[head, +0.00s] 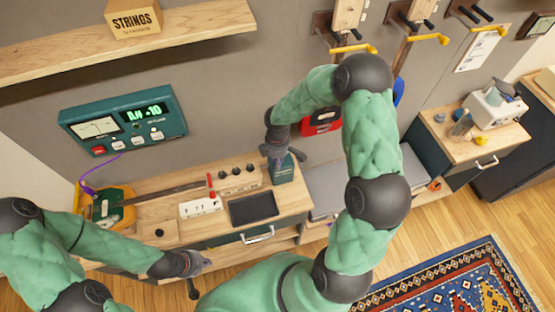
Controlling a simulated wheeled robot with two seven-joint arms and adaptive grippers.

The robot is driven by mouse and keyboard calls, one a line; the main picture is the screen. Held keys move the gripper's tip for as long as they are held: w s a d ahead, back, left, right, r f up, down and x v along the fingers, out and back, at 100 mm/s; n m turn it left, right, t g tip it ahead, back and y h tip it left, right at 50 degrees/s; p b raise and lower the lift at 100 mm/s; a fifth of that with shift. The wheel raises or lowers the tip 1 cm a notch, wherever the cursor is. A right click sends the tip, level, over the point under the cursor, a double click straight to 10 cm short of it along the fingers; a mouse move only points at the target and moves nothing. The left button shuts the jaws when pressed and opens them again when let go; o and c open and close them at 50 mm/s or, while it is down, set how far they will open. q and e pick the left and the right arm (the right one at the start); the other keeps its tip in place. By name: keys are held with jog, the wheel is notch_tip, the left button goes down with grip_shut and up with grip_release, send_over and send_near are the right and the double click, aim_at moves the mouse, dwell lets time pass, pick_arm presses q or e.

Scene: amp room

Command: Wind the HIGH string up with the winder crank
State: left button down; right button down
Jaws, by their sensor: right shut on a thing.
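My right gripper (277,158) points down at the dark green holder (283,172) at the right end of the workbench. It is shut on a small dark thing at the holder's top, which looks like the winder crank; the fingers mostly hide it. The orange and green guitar (114,207) lies on the bench at the left, its dark neck (175,190) pointing right. Its separate strings and tuning pegs are too small to make out. My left gripper (202,264) is low in front of the bench, apart from the guitar; its jaw opening is unclear.
A green tuner box (123,120) with a lit display hangs on the wall, a purple cable running to the guitar. A white block (201,206), a red-topped tool, several dark knobs and a black pad (254,208) occupy the bench. A wooden shelf (120,45) juts out above.

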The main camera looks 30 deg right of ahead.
jog(key=shift+w, duration=0.1)
jog(key=m+b, duration=0.2)
jog(key=shift+w+a+f+m+b, duration=0.15)
jog(key=shift+w+a+m+b, duration=0.15)
jog(key=shift+w, duration=0.1)
jog(key=shift+w+a+m+b, duration=0.25)
jog(key=shift+w+m+b, duration=0.25)
jog(key=shift+m+b, duration=0.65)
jog(key=shift+w+a+m+b, duration=0.1)
jog(key=shift+w+m+b, duration=0.4)
jog(key=shift+m, duration=0.55)
jog(key=shift+w+a+m+b, duration=0.1)
jog(key=shift+w+m+b, duration=0.2)
jog(key=shift+m+b, duration=0.5)
jog(key=shift+r+m, duration=0.2)
jog(key=shift+m, duration=0.1)
jog(key=c, duration=1.1)
grip_release()
jog(key=shift+d, duration=0.1)
